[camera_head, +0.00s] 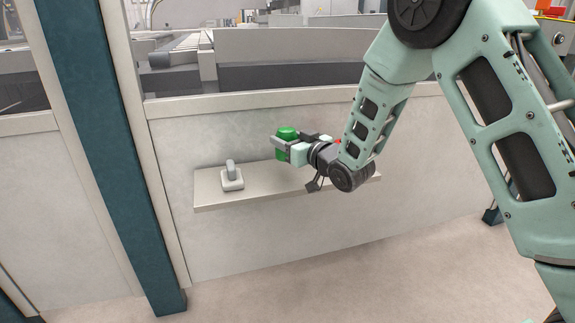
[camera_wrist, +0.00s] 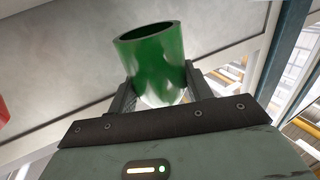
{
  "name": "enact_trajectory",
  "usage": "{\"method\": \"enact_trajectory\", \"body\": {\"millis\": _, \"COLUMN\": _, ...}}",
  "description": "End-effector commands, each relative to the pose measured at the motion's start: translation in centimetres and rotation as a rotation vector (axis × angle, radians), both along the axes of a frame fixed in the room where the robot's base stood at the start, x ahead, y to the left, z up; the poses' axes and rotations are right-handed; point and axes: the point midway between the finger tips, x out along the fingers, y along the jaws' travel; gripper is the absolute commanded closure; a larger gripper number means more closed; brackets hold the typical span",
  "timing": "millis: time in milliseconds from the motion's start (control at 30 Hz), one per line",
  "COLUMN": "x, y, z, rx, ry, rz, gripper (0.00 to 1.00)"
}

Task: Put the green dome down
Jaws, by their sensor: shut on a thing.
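The green dome (camera_head: 287,134) is held at the end of my arm, in front of the pale panel and above the shelf (camera_head: 250,191). In the wrist view the green dome (camera_wrist: 156,62) looks like a green cylinder with an open, hollow end facing up in the picture. My gripper (camera_head: 281,149) is shut on it; in the wrist view the dark fingers of my gripper (camera_wrist: 160,88) press on both its sides. The dome looks apart from the shelf, though the exact gap cannot be told. My wrist hides part of the shelf's right half.
A small grey fixture with an upright knob (camera_head: 232,178) stands on the shelf's left part. A red thing (camera_head: 338,141) shows partly behind my wrist; red also shows at the wrist view's left edge (camera_wrist: 3,111). A dark teal post (camera_head: 112,150) stands left. Bare shelf lies between fixture and wrist.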

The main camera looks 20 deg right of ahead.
Motion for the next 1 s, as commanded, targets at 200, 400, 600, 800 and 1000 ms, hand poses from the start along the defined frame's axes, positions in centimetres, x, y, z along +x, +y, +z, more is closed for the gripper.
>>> {"method": "enact_trajectory", "body": {"millis": 200, "x": 0.0, "y": 0.0, "z": -2.6, "rx": 0.000, "ry": 0.000, "rz": 0.000, "gripper": 0.72}}
{"method": "enact_trajectory", "body": {"millis": 400, "x": 0.0, "y": 0.0, "z": -5.1, "rx": 0.000, "ry": -0.001, "rz": 0.000, "gripper": 0.72}}
{"method": "enact_trajectory", "body": {"millis": 600, "x": 0.0, "y": 0.0, "z": -4.9, "rx": 0.001, "ry": -0.002, "rz": 0.000, "gripper": 0.72}}
{"method": "enact_trajectory", "body": {"millis": 800, "x": 0.0, "y": 0.0, "z": -5.2, "rx": 0.000, "ry": -0.001, "rz": 0.000, "gripper": 0.42}}
{"method": "enact_trajectory", "body": {"millis": 1000, "x": 0.0, "y": 0.0, "z": -5.2, "rx": 0.000, "ry": -0.001, "rz": 0.000, "gripper": 0.28}}
